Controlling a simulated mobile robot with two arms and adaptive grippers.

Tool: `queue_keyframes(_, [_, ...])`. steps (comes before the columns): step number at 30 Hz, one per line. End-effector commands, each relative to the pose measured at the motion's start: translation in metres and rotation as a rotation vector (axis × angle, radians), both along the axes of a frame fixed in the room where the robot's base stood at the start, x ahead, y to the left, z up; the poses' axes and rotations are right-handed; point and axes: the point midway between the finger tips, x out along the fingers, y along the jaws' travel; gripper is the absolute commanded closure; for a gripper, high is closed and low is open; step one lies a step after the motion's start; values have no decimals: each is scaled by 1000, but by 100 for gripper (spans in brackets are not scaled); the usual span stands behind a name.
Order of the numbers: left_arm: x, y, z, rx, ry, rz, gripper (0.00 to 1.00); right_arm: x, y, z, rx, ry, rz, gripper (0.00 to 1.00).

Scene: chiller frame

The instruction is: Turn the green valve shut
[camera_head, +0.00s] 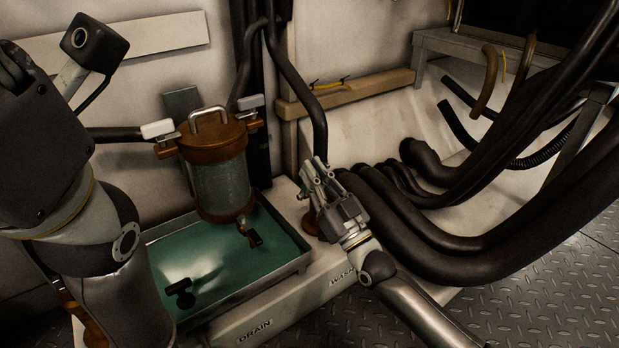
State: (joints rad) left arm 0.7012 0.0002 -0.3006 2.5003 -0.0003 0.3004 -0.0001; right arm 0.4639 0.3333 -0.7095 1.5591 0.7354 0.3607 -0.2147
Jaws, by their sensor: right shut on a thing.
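My right gripper (318,181) is over the white ledge beside the tray, above the WASH marking. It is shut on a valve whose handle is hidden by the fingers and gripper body. A brown-red part of the valve (309,222) shows just below the gripper. No green handle can be made out. My left arm fills the left edge. Its gripper (14,66) shows only as dark parts at the upper left, and its jaws cannot be read.
A brown-capped clear canister (222,178) stands at the back of a green-floored tray (215,258). Small black handles sit at its base (252,237) and in the tray (180,292). Thick black hoses (440,255) crowd the right side. A wooden rail (345,95) runs behind.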

Motion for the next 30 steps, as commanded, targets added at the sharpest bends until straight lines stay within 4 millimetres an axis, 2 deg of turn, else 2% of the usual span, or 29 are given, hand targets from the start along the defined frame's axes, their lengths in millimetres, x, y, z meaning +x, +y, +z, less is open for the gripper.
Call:
queue_keyframes(10, [0, 0, -4, 0, 0, 0, 60, -9, -5, -8, 62, -91, 1, 100])
queue_keyframes(25, [0, 0, -4, 0, 1, 0, 60, -11, -6, -9, 71, -103, 1, 100])
queue_keyframes(26, [0, 0, -4, 0, 1, 0, 60, -11, -6, -9, 71, -103, 1, 90])
queue_keyframes(30, [0, 0, -4, 0, 1, 0, 60, -10, -6, -9, 71, -103, 1, 72])
